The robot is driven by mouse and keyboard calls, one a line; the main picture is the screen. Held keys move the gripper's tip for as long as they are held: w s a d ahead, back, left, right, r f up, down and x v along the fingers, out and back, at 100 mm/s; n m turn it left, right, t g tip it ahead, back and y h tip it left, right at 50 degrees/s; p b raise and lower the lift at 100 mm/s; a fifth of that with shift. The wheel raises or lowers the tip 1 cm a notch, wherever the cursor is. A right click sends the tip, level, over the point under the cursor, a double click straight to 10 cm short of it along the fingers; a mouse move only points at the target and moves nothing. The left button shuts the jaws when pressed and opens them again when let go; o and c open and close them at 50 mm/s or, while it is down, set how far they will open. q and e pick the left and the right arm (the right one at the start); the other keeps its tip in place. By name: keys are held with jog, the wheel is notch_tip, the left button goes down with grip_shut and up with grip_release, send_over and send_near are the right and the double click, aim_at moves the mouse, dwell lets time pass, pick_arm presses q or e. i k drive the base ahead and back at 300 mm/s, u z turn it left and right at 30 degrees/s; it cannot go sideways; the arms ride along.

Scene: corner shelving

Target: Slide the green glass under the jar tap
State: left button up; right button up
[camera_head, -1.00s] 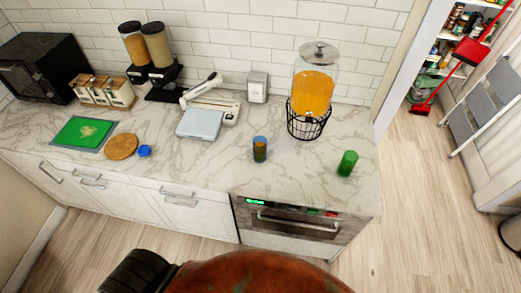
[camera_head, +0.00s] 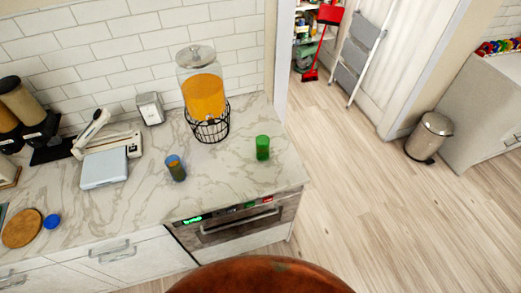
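The green glass (camera_head: 262,148) stands upright on the marble counter near its right end. The glass jar (camera_head: 203,94) of orange drink sits in a black wire stand (camera_head: 208,128) to the left of the glass and farther back. The jar's tap is too small to make out. A blue-rimmed glass (camera_head: 176,168) with dark contents stands on the counter in front of the jar, to its left. The green glass is apart from the jar and its stand. Neither of my grippers shows in this view.
A white slicer-like device (camera_head: 104,165), a napkin holder (camera_head: 150,108) and dispensers (camera_head: 22,105) stand left on the counter (camera_head: 140,205). An oven (camera_head: 225,226) is below. Open floor (camera_head: 390,220) lies right, with a trash bin (camera_head: 430,136) and step ladder (camera_head: 356,52).

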aim_at(263, 142)
jog(key=z, duration=0.05)
jog(key=k, duration=0.5)
jog(key=z, duration=0.75)
jog(key=i, duration=0.8)
jog(key=u, duration=1.75)
